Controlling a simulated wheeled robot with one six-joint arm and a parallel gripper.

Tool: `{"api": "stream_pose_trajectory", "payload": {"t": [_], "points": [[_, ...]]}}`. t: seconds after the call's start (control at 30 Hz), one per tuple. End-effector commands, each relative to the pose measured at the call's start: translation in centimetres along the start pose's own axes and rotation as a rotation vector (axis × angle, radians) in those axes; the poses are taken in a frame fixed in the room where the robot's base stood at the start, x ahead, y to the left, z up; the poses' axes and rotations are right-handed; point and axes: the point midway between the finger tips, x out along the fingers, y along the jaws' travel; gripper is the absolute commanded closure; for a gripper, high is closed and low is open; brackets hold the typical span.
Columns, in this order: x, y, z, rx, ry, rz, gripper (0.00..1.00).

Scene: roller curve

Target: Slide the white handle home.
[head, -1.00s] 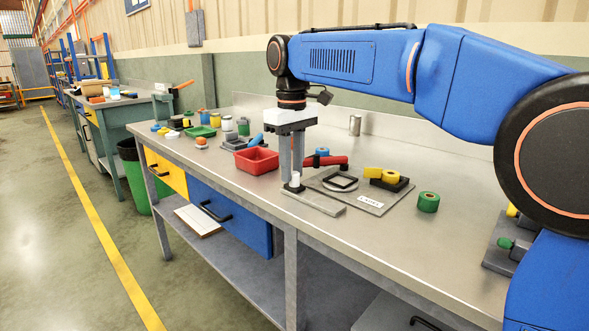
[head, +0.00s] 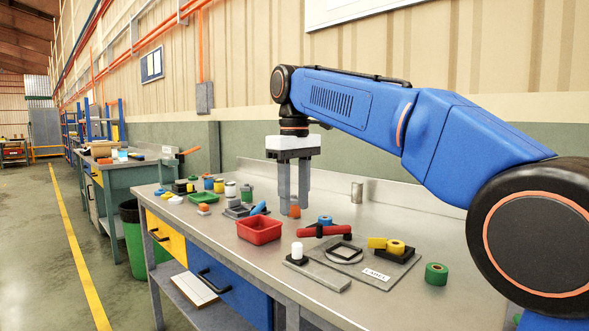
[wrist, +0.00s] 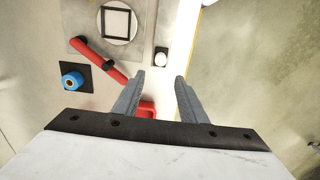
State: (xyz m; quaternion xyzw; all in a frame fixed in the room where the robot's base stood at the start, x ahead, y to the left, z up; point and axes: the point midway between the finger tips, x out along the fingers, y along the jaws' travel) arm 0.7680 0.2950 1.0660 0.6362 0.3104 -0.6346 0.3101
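The white handle (head: 297,250) stands upright on a small black block at the left end of a flat grey rail (head: 325,278) on the bench. In the wrist view the white handle (wrist: 160,60) shows just beyond and between my fingertips, clear of both. My gripper (head: 293,209) is open, pointing down above and behind the handle in the head view. In the wrist view my gripper (wrist: 159,78) has its fingers well apart with nothing held. An orange thing shows between the fingers in the head view; I cannot tell its distance.
A red tray (head: 260,238) sits left of the rail. The bench's front edge is close to the rail.

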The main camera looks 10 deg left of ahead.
Motion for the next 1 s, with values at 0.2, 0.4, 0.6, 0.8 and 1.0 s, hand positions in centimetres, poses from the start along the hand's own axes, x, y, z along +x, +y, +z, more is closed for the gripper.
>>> {"api": "stream_pose_trajectory", "payload": {"t": [0.2,0.4,0.6,0.8,1.0], "points": [[-3.8,0.0,-0.1,0.000,0.003,0.001,0.62],[-6.1,0.0,-0.1,0.000,0.005,0.001,0.62],[-7.2,0.0,0.0,0.000,0.006,0.002,0.62],[-7.4,0.0,0.0,0.000,0.006,0.002,0.62],[-7.4,0.0,0.0,0.000,0.006,0.002,0.62]]}}
